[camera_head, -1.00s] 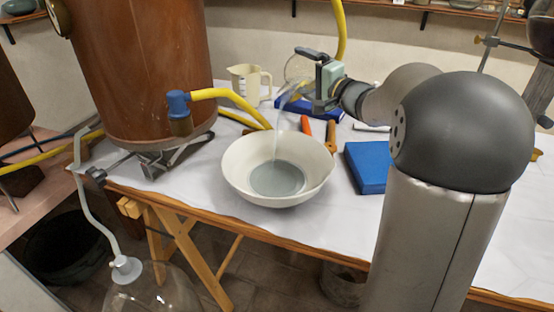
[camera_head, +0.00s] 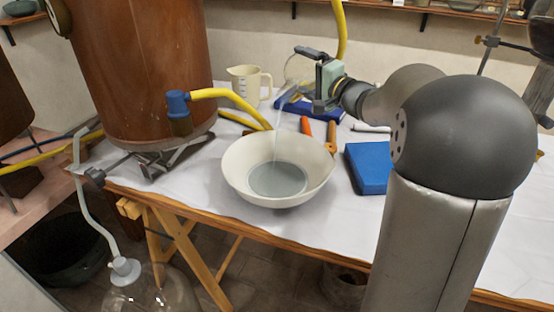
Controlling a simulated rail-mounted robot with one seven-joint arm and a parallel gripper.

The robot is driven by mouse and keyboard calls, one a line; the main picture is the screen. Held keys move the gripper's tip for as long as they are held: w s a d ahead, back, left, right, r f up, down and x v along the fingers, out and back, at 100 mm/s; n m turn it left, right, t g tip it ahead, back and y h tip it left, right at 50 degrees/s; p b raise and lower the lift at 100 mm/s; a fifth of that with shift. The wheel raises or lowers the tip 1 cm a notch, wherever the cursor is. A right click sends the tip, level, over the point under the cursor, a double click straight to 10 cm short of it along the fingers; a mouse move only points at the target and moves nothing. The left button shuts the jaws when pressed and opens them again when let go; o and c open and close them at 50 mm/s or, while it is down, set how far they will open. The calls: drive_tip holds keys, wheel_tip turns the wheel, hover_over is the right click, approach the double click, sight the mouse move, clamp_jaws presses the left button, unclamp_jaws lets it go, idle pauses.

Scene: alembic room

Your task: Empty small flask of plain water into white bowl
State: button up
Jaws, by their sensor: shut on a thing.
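The white bowl (camera_head: 240,178) stands near the front edge of the table, with greyish water in its bottom. My gripper (camera_head: 314,80) is shut on the small flask (camera_head: 292,82), a clear glass vessel, above and behind the bowl's right side. The flask is tilted, its mouth toward the bowl. A thin stream of water runs from it down into the bowl. The flask is partly hidden by my gripper, and the water left inside is hard to make out.
A cream measuring jug (camera_head: 250,84) stands behind the bowl. A blue book-like block (camera_head: 368,167) lies to its right, with orange-handled tools (camera_head: 331,134) behind. A large brown vessel (camera_head: 135,70) with a yellow hose (camera_head: 225,96) stands to the left.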

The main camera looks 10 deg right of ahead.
drive_tip(key=shift+s+a+r+n+t+b, duration=0.15)
drive_tip(key=shift+r+n+b, duration=0.15)
drive_tip(key=shift+b, duration=0.45)
drive_tip(key=shift+r+n+t+b, duration=0.15)
drive_tip(key=shift+r+n+b, duration=0.15)
drive_tip(key=shift+b, duration=0.4)
drive_tip(key=shift+s+a+n+y+b, duration=0.1)
drive_tip(key=shift+n+y+b, duration=0.25)
drive_tip(key=shift+b, duration=0.5)
drive_tip(key=shift+s+r+n+b, duration=0.1)
drive_tip(key=shift+r+n+b, duration=0.15)
drive_tip(key=shift+b, duration=0.4)
drive_tip(key=shift+a+r, duration=0.1)
drive_tip(key=shift+r, duration=0.2)
